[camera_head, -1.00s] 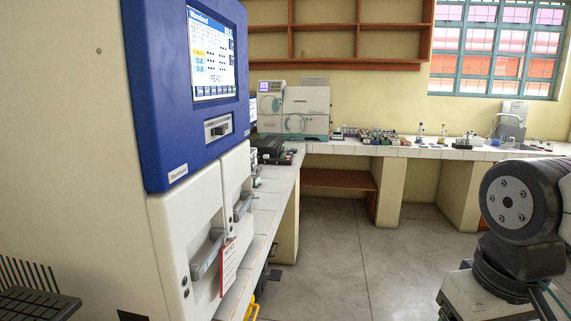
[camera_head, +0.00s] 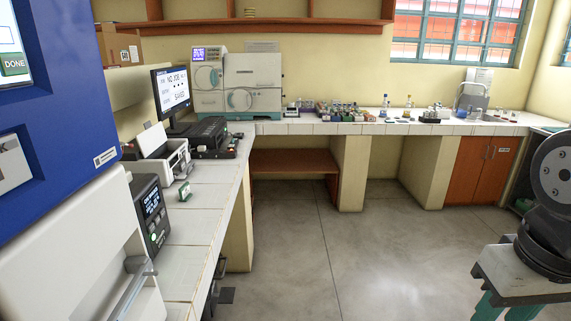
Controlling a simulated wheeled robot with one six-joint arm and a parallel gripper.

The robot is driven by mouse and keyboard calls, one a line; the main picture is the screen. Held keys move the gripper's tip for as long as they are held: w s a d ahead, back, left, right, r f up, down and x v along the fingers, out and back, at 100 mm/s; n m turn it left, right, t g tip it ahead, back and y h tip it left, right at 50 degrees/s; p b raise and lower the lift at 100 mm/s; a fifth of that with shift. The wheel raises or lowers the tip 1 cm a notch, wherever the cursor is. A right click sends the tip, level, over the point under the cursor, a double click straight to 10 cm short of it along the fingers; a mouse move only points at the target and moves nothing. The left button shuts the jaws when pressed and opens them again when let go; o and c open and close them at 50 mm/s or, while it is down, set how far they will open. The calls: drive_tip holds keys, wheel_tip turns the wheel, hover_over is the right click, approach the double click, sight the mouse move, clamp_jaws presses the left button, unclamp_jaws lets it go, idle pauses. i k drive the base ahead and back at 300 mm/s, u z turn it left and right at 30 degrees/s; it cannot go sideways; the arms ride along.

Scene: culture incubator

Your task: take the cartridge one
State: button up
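I cannot make out cartridge one for certain. A small green and white item (camera_head: 184,191) stands on the left counter, in front of a white and grey device; it is too small to identify. Several small items (camera_head: 345,110) sit on the back counter, also too small to tell apart. My gripper is out of view; only a dark joint of my arm shows at the right edge.
A blue and white incubator (camera_head: 75,110) fills the left side, with a handle sticking out low. The tiled left counter (camera_head: 195,225) holds a monitor (camera_head: 172,90) and several devices. An analyser (camera_head: 237,80) stands at the back. The grey floor (camera_head: 370,260) is clear.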

sight(233, 143)
drive_tip(key=z, duration=0.25)
drive_tip(key=i, duration=2)
drive_tip(key=u, duration=0.3)
drive_tip(key=i, duration=1.95)
drive_tip(key=u, duration=0.9)
drive_tip(key=i, duration=0.75)
drive_tip(key=u, duration=0.1)
